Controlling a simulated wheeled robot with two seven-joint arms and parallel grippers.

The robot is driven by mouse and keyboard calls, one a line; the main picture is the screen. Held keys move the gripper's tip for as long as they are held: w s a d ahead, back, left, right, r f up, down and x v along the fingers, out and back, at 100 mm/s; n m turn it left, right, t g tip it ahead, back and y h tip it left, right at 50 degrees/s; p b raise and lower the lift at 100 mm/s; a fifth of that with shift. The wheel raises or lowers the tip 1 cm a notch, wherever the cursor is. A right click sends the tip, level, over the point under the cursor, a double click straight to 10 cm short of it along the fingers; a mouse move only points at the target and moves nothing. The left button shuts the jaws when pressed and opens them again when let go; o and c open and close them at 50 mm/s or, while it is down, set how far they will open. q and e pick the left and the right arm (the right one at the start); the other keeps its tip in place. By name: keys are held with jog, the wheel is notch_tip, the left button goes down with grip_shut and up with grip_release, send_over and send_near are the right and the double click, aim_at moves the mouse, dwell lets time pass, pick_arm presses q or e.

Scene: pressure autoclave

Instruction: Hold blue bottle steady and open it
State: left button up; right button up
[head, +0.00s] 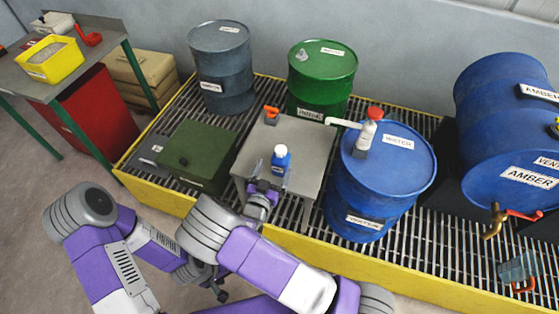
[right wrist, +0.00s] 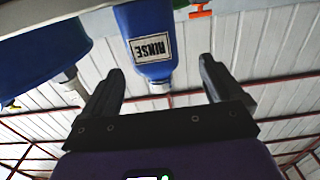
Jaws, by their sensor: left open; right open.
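The blue bottle (head: 281,158) with a white cap stands upright on a small grey table (head: 312,140). In the right wrist view the bottle (right wrist: 146,40) appears upside down, with a RINSE label and its cap (right wrist: 158,87) pointing down in the picture. My right gripper (head: 267,184) is open on the near side of the bottle. Its two fingers are spread to either side of the cap and neck in the wrist view, and nothing is clamped. My left gripper (head: 221,293) is low at the front, away from the table and partly hidden by my right arm.
An orange-topped item (head: 271,113) sits on the table's far left corner. A blue WATER drum (head: 388,180) with a pump stands close to the right. A green box (head: 196,155) is to the left, and a green drum (head: 322,78) behind. A yellow-edged grating lies underneath.

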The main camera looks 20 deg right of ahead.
aim_at(281, 158)
jog(key=x, duration=0.3)
jog(key=b+x, duration=0.1)
jog(key=x, duration=0.2)
jog(key=shift+s+d, duration=0.2)
jog(key=shift+d, duration=0.05)
jog(key=c, duration=1.1)
